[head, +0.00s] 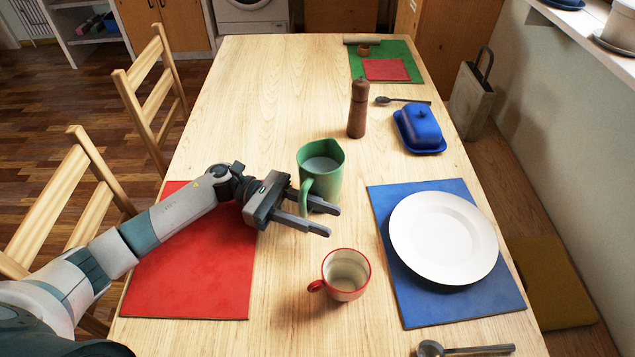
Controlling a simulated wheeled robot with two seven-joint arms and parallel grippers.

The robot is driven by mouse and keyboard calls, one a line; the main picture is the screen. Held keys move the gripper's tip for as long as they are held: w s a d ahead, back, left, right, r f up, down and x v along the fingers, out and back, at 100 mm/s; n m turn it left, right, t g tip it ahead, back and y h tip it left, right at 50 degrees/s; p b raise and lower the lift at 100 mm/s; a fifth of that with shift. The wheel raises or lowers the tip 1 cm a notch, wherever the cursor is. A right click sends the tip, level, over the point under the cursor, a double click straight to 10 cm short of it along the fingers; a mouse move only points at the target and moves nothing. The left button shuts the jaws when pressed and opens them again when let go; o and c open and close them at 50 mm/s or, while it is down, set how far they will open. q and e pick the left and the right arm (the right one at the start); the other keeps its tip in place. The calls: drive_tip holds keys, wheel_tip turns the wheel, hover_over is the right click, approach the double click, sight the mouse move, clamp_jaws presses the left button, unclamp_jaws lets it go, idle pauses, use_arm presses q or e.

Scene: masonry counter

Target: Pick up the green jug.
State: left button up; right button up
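The green jug (327,180) stands upright on the wooden table, with pale contents or a pale inside showing at its open top. Its handle faces the near left side, toward my gripper. My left gripper (332,221) is at the jug's near side, its fingers pointing right and parted with a gap between them. The far finger overlaps the jug's lower part in the picture; I cannot tell whether it touches. Nothing is seen held between the fingers. My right gripper is not in view.
A red-rimmed cup (346,276) stands just in front of the gripper. A white plate (443,237) lies on a blue mat (400,290) to the right. A pepper mill (358,108) and blue butter dish (420,127) stand behind. A red mat (190,285) lies under my arm.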

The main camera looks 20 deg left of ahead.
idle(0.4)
use_arm(q)
clamp_jaws()
drive_tip(key=shift+s+f, duration=0.1)
drive_tip(key=shift+f, duration=0.1)
idle(1.0)
drive_tip(key=shift+r, duration=0.1)
